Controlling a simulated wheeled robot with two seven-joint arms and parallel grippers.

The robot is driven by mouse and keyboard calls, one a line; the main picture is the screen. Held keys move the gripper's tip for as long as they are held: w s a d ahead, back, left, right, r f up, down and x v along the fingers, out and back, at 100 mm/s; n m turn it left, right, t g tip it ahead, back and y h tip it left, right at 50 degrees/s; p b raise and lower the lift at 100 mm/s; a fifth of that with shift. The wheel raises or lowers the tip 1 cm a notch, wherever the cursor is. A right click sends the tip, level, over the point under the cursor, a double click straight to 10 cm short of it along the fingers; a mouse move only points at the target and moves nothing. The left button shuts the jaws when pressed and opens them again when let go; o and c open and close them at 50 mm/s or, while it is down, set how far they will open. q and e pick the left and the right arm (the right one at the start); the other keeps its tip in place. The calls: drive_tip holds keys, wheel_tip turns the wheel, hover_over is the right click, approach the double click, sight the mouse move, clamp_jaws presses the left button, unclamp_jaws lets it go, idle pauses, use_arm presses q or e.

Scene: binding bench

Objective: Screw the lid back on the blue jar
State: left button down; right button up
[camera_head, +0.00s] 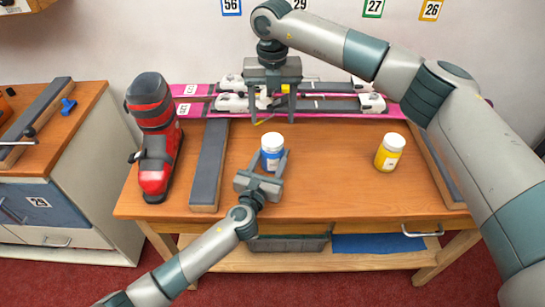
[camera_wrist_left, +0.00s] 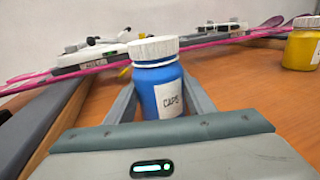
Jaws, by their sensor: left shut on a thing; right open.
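The blue jar (camera_head: 271,163) stands upright on the bench, with a white label; it also shows in the left wrist view (camera_wrist_left: 145,90). Its white lid (camera_head: 272,141) sits on top of the jar mouth, and in the left wrist view the lid (camera_wrist_left: 153,48) looks slightly tilted. I cannot tell how far it is threaded. My left gripper (camera_head: 270,157) is shut on the jar's body, a finger on each side. My right gripper (camera_head: 272,119) is open and empty, fingers pointing down, above and a little behind the lid.
A yellow jar (camera_head: 388,157) with a white lid stands to the right. Pink skis (camera_head: 330,105) with bindings lie along the back. A red ski boot (camera_head: 153,140) and a grey-topped rail (camera_head: 209,165) stand left. The bench between the jars is clear.

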drive_tip(key=n, duration=0.8)
drive_tip(key=shift+n, duration=0.4)
drive_tip(key=n, duration=0.8)
drive_tip(key=shift+n, duration=0.3)
drive_tip(key=n, duration=0.8)
drive_tip(key=shift+n, duration=0.3)
drive_tip(key=n, duration=0.9)
